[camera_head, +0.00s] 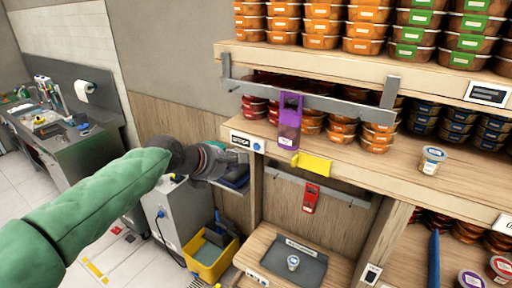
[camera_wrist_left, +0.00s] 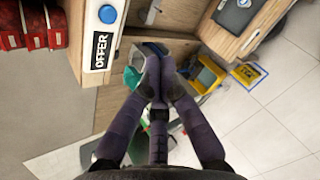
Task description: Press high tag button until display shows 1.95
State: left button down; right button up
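A white tag with a dark panel reading OFFER (camera_wrist_left: 101,50) and a round blue button (camera_wrist_left: 107,14) is at the upper left of the left wrist view. It also shows on the shelf edge in the head view, as a tag (camera_head: 241,139) with its blue button (camera_head: 257,146). Another tag with a dark display (camera_head: 487,93) is on the upper shelf edge at right; its digits are too small to read. My left gripper (camera_head: 222,163) is below and left of the OFFER tag, apart from it. Its fingertips (camera_wrist_left: 157,82) meet, with nothing visible between them. My right gripper is out of view.
A grey rail (camera_head: 310,98) runs under the upper shelf, with a purple holder (camera_head: 289,122) hanging near it. A yellow card (camera_head: 312,164) sticks out from the shelf edge. A small cup (camera_head: 432,160) stands on the shelf. A yellow bin (camera_head: 212,262) is on the floor.

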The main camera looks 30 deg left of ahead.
aim_at(256, 147)
pick_arm(q)
jog(key=w+p, duration=0.3)
jog(key=w, duration=0.5)
jog(key=shift+d, duration=0.35)
dwell(1.1)
jog(key=shift+w+p, duration=0.35)
jog(key=shift+p, duration=0.1)
jog(key=shift+w+p, duration=0.3)
jog(key=shift+w, duration=0.1)
dwell(0.6)
jog(key=shift+s, duration=0.85)
